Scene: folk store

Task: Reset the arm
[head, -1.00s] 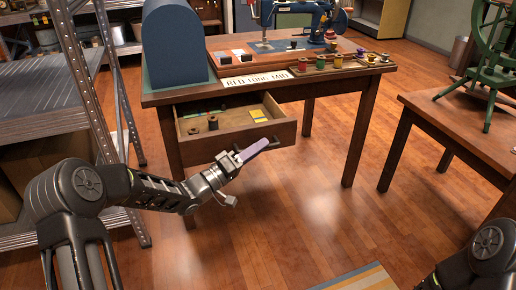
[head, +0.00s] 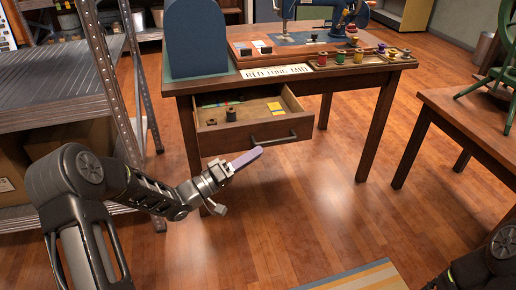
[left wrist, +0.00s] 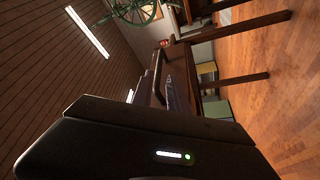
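My left arm (head: 85,185) reaches in from the left of the head view. Its gripper (head: 246,159) is in front of the open drawer, with a slim lilac-grey finger shape pointing right and up. The fingertip is close below and left of the drawer handle (head: 281,138) and looks apart from it. I cannot tell from this side angle whether the fingers are apart. In the left wrist view the dark gripper housing (left wrist: 140,140) fills the lower part. My right arm (head: 485,265) shows only at the lower right corner; its gripper is out of view.
The wooden table (head: 385,75) has its drawer (head: 255,125) pulled out, with thread spools (head: 231,114) inside. A metal shelf (head: 55,85) stands close on the left, near my arm. A second table (head: 460,115) is on the right. The floor between (head: 330,200) is clear.

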